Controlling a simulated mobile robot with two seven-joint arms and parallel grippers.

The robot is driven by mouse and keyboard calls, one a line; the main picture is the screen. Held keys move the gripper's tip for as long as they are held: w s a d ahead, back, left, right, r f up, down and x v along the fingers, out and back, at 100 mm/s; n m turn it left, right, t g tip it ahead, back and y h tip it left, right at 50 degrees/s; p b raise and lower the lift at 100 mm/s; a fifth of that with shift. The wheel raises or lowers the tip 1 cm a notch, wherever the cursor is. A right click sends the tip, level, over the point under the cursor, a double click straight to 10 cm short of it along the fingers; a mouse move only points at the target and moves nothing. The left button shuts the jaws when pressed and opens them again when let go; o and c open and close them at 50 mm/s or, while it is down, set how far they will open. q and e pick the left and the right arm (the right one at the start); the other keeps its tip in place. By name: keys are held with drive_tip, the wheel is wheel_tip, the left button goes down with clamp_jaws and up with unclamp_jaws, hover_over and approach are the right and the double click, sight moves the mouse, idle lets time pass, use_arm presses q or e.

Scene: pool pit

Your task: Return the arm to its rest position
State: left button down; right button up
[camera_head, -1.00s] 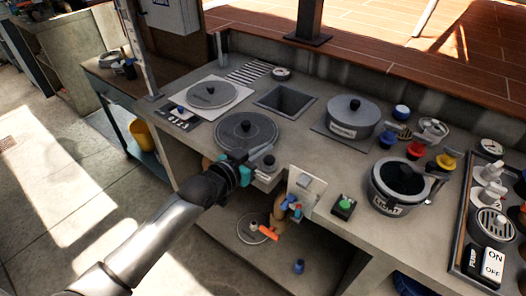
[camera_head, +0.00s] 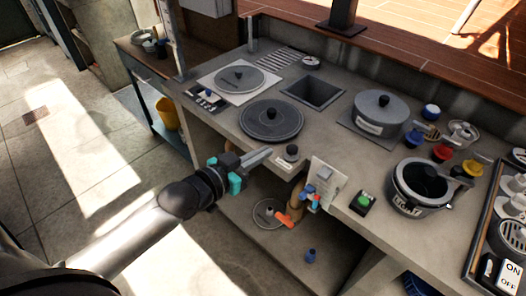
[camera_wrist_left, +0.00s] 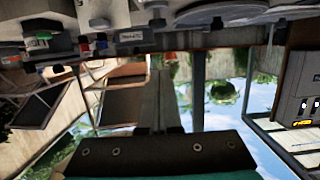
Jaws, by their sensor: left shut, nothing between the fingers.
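My left gripper (camera_head: 258,157) is shut and empty. In the head view it is in front of the counter's front edge, its fingers pointing right and slightly up, below the large dark round lid (camera_head: 271,121). In the left wrist view its shut fingers (camera_wrist_left: 158,100) stand in the middle of the picture with nothing between them. My left arm reaches in from the lower left. My right gripper is in neither view.
The concrete counter (camera_head: 322,132) holds a lidded grey pot (camera_head: 380,112), a second pot (camera_head: 421,188), and a green-button box (camera_head: 363,202). A panel with coloured valves (camera_head: 325,182) is on the front edge near my gripper. Open floor (camera_head: 70,160) lies to the left.

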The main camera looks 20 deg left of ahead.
use_arm(q)
drive_tip(key=s+a+f+n+g+y, duration=0.1)
drive_tip(key=s+a+f+g, duration=0.15)
drive_tip(key=f, duration=0.75)
drive_tip(key=s+a+f+n+g+y+b, duration=0.15)
drive_tip(key=s+f, duration=0.25)
drive_tip(key=f, duration=0.6)
drive_tip(key=s+a+f+g+y, duration=0.2)
drive_tip(key=s+f, duration=0.2)
drive_tip(key=f, duration=0.6)
drive_tip(key=s+d+f+g, duration=0.1)
drive_tip(key=s+f+g, duration=0.1)
drive_tip(key=s+f, duration=0.3)
drive_tip(key=s+d+f+g, duration=0.2)
drive_tip(key=s+f, duration=0.4)
drive_tip(key=s, duration=0.7)
drive_tip(key=s+d+f+g+b, duration=0.1)
drive_tip(key=s+d+f+g, duration=0.1)
drive_tip(key=s+f, duration=0.4)
drive_tip(key=s+m+g, duration=0.1)
drive_tip(key=s, duration=0.3)
drive_tip(key=shift+f+y, duration=0.25)
drive_tip(key=shift+y, duration=0.1)
